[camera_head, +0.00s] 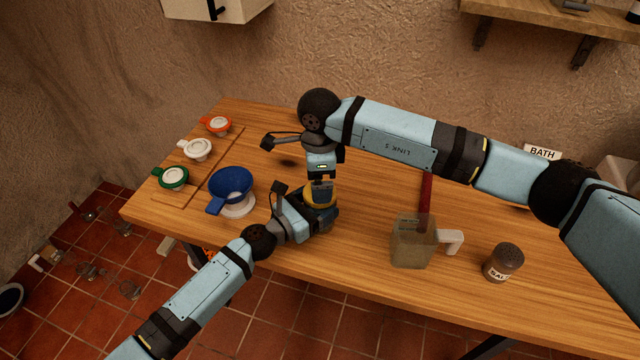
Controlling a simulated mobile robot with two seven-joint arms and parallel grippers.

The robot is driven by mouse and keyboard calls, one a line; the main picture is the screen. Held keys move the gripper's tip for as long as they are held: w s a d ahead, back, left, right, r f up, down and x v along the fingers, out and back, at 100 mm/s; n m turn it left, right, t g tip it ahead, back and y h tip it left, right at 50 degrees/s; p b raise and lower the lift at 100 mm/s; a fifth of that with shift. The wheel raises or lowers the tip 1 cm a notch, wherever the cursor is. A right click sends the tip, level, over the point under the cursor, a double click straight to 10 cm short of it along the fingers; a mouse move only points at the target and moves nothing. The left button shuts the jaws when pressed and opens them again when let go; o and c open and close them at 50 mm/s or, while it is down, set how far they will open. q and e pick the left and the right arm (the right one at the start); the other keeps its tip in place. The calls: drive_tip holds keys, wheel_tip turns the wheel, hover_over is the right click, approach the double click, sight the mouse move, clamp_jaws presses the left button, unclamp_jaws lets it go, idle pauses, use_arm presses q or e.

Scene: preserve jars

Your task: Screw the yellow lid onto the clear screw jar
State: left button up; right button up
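The yellow lid (309,196) is at the middle of the wooden table, partly covered by my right gripper. My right gripper (320,188) points straight down from above, its fingers at the lid; it appears shut on it. My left gripper (323,216) reaches in from the lower left, low over the table, just below the lid. Its fingers are around the spot under the lid, but their gap is hidden. The clear screw jar cannot be made out; the lid and grippers cover that spot. Whether the lid sits level on the jar cannot be told.
A blue funnel (231,184) on a white base stands left of the grippers. Red (217,125), white (197,149) and green (173,177) clip-top lids lie on a board at the left. A greenish jug (411,243) and a salt shaker (503,262) stand right. The front right tabletop is clear.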

use_arm(q)
drive_tip(key=shift+r, duration=0.1)
use_arm(e)
drive_tip(key=shift+r, duration=0.1)
drive_tip(key=shift+c, duration=0.2)
drive_tip(key=n, duration=0.1)
drive_tip(key=r+n, duration=0.1)
drive_tip(key=n, duration=0.1)
drive_tip(key=shift+r+n, duration=0.25)
drive_tip(key=shift+n, duration=0.05)
wheel_tip(320, 180, up, 2)
drive_tip(key=n, duration=0.5)
drive_tip(key=shift+f, duration=0.1)
drive_tip(key=shift+f, duration=3.95)
